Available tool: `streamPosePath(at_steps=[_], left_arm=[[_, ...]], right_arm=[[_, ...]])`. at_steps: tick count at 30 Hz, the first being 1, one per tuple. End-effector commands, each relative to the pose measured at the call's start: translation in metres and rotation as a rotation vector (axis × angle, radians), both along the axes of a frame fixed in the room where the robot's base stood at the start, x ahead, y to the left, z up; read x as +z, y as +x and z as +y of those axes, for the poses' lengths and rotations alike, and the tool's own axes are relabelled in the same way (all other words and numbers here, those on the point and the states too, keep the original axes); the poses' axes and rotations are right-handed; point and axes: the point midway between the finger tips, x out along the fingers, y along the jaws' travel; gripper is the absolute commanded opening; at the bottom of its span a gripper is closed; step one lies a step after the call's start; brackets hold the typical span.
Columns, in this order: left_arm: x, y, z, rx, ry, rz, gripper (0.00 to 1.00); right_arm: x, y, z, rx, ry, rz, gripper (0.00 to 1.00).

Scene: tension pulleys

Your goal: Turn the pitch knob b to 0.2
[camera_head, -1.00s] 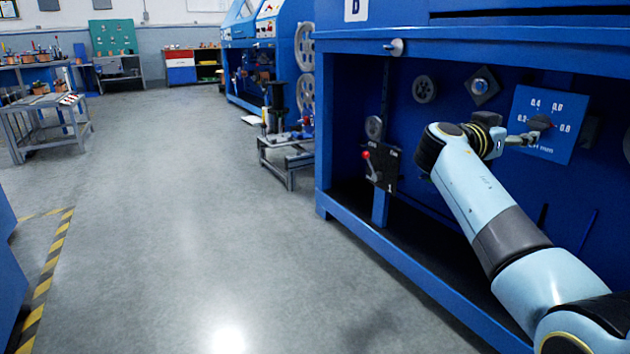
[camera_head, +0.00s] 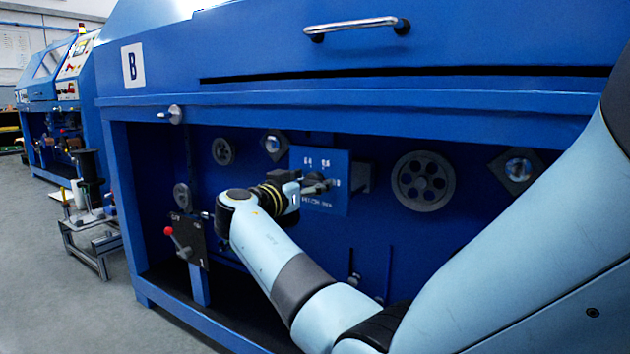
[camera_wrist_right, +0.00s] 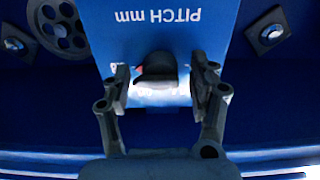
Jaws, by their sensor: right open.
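The pitch knob (camera_head: 327,184) is a small dark knob on a blue panel (camera_head: 338,163) with white numbers and a PITCH mm label, inside machine B. My right gripper (camera_head: 314,187) is at the knob, its fingers small in the head view. In the right wrist view the panel (camera_wrist_right: 215,35) appears upside down. There the dark knob (camera_wrist_right: 157,68), with a red mark at its left edge, lies between the spread fingers of my right gripper (camera_wrist_right: 163,76). Gaps show on both sides of it. The pointer reading is not legible. My left gripper is out of view.
A red-handled lever (camera_head: 178,243) on a black plate is left of my right arm. A spoked pulley (camera_head: 423,181) is right of the panel. The machine's blue frame beam (camera_head: 400,108) runs above the recess. Open floor (camera_head: 60,300) lies to the left.

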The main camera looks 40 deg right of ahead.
Motion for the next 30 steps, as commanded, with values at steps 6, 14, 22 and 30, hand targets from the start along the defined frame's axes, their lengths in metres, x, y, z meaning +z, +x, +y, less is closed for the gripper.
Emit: streamPosePath(at_steps=[6,14,22,30], left_arm=[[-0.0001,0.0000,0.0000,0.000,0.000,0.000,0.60],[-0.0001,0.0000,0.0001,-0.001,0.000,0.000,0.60],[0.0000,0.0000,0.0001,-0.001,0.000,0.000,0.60],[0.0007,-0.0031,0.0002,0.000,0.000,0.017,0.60]], right_arm=[[-0.0005,0.0000,0.0001,0.000,0.001,0.000,0.60],[-0.0002,0.0004,0.0003,0.002,0.000,0.000,0.26],[0.0009,0.0016,0.0006,0.006,-0.002,0.004,0.11],[0.0021,0.0023,0.0010,0.007,-0.035,0.082,0.11]])
